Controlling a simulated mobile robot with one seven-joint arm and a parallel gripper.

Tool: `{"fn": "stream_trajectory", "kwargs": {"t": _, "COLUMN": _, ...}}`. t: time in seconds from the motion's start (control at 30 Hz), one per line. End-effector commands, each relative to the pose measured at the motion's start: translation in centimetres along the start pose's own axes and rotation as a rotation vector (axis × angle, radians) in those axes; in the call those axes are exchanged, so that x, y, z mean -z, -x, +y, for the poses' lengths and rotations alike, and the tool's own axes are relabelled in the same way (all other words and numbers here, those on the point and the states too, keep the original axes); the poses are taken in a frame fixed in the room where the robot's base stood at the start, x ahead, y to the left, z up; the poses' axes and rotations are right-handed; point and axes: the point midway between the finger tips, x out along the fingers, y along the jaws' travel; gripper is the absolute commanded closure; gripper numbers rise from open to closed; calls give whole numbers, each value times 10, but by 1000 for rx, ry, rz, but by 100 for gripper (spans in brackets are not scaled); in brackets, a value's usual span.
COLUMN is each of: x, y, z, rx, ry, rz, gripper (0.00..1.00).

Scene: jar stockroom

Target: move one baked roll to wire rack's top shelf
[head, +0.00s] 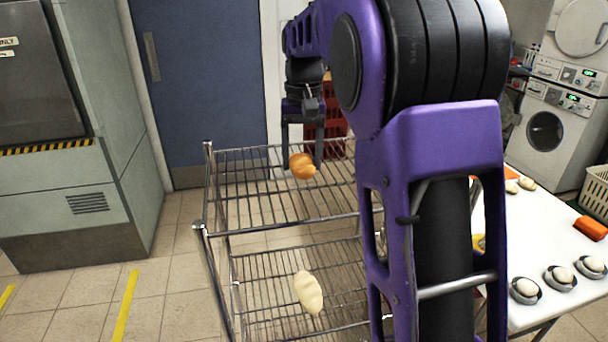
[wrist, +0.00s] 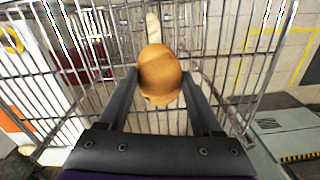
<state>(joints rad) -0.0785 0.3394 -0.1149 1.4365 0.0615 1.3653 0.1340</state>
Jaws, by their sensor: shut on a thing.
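The baked roll (head: 302,166) is golden brown and sits between the fingers of my gripper (head: 302,160). In the wrist view the roll (wrist: 160,74) is held between both fingertips, over the wire shelf. The wire rack (head: 262,221) stands in front of me; its top shelf (head: 262,190) is metal bars and looks otherwise bare. The roll is over this top shelf; I cannot tell whether it touches the bars. A pale, unbaked-looking loaf (head: 308,292) lies on the lower shelf, and it also shows in the wrist view (wrist: 153,28).
A white table (head: 540,230) on the right holds pale dough pieces in small tins (head: 560,278) and orange blocks (head: 590,228). Washing machines (head: 552,125) stand behind it. A blue door (head: 200,80) and a grey-green machine (head: 70,190) are at the left. Red crates (head: 330,125) stand behind the rack.

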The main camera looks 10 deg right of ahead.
Motion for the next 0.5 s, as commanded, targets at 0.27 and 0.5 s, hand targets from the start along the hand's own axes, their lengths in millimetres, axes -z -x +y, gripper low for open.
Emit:
{"fn": "stream_trajectory", "kwargs": {"t": 0.27, "x": 0, "y": -35, "z": 1, "rx": 0, "ry": 0, "rz": -2, "gripper": 90}}
{"fn": "stream_trajectory", "kwargs": {"t": 0.5, "x": 0, "y": -36, "z": 1, "rx": 0, "ry": 0, "rz": 1, "gripper": 90}}
